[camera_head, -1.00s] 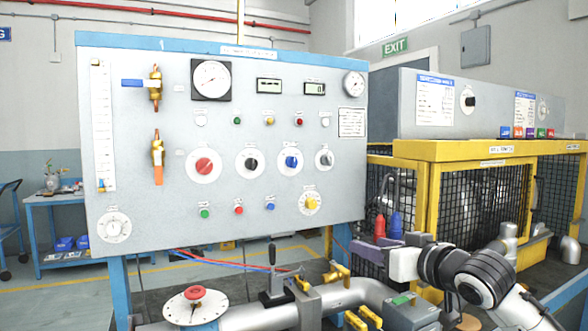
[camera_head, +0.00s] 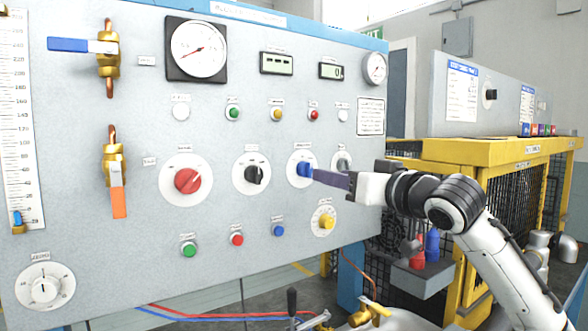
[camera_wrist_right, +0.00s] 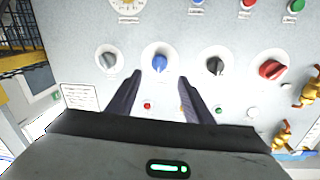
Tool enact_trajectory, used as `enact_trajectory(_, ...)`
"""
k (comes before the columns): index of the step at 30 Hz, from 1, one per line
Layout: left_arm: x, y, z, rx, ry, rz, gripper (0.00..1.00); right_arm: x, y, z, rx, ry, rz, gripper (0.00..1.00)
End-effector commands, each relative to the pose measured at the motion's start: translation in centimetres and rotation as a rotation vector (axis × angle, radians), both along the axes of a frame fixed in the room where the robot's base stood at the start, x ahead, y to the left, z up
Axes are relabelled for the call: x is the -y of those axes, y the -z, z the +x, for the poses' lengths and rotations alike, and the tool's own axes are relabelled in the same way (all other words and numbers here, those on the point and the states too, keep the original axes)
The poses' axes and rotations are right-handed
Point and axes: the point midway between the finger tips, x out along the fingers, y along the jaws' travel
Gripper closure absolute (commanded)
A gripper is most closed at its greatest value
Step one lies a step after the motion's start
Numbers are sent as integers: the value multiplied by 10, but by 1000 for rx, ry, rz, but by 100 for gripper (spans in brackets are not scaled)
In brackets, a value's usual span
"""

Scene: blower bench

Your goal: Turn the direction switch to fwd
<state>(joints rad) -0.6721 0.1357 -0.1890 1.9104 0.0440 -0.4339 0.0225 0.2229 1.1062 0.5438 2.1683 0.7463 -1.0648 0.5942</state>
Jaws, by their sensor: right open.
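The upright grey panel (camera_head: 130,240) carries a row of rotary knobs: a red one (camera_head: 187,180), a black one (camera_head: 254,175), a blue one (camera_head: 304,169) and a grey one (camera_head: 341,161) partly behind my gripper. Their labels are too small to read, so I cannot tell which is the direction switch. My right gripper (camera_head: 318,176) is at the blue knob. In the right wrist view the blue knob (camera_wrist_right: 160,64) lies just beyond and between the tips of the open fingers (camera_wrist_right: 164,80). I cannot tell whether they touch it. My left gripper is out of view.
A yellow knob (camera_head: 323,221) and several push buttons sit below the row; small lamps and gauges sit above. Brass valves (camera_head: 115,165) are on the panel's left. A yellow mesh cage (camera_head: 500,190) stands to the right behind my arm.

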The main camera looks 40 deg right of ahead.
Motion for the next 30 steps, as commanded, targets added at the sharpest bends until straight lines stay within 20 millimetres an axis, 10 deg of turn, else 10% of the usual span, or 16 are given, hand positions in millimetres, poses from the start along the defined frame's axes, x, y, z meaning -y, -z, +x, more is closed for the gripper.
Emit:
enact_trajectory(18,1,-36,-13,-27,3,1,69,17,-4,86,1,1,3,53)
enact_trajectory(30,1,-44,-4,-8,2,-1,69,18,0,98,1,0,-2,53)
